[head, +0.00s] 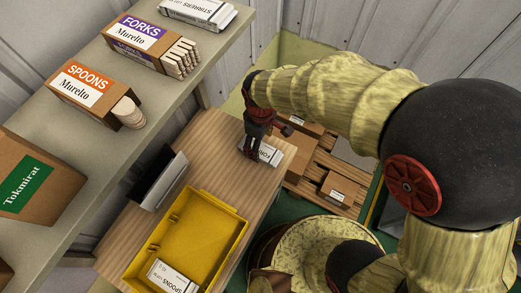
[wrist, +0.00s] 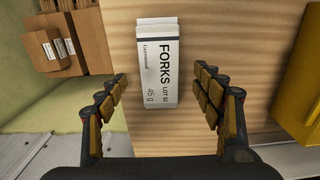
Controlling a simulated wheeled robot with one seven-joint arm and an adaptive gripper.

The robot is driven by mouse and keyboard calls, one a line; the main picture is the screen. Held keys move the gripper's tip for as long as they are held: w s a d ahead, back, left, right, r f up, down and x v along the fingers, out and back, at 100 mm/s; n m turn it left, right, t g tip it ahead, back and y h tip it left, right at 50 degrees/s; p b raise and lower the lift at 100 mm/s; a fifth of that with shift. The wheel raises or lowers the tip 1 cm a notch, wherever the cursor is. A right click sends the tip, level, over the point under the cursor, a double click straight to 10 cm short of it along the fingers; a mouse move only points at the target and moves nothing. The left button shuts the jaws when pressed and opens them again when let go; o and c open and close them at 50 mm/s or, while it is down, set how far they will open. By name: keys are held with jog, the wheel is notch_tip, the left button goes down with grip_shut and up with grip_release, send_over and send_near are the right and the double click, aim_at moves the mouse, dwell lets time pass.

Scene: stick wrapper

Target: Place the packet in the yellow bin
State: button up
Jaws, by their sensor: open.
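The packet (wrist: 158,62) is a white box labelled FORKS, lying flat on the wooden table. It also shows in the head view (head: 267,153), partly hidden by my gripper (head: 255,150). In the wrist view my gripper (wrist: 160,105) is open, with one finger on each side of the packet's near end and gaps between. Nothing is held. The yellow bin (head: 238,232) stands on the near part of the table in the head view, and its edge shows at the right of the wrist view (wrist: 305,90). A white SPOONS packet (head: 172,278) lies inside the bin.
A dark upright holder (head: 160,182) stands on the table left of the bin. A shelf at left carries a FORKS box (head: 150,42), a SPOONS box (head: 92,90) and a Tokmirat carton (head: 30,180). Brown cartons (head: 340,188) sit on a pallet beyond the table. Bare wood (head: 215,150) lies between.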

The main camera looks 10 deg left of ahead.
aim_at(261, 149)
notch_tip(261, 149, down, 4)
jog(key=shift+w+f+b, duration=0.1)
jog(key=shift+b, duration=0.55)
jog(key=shift+c, duration=1.1)
jog(key=c, duration=1.1)
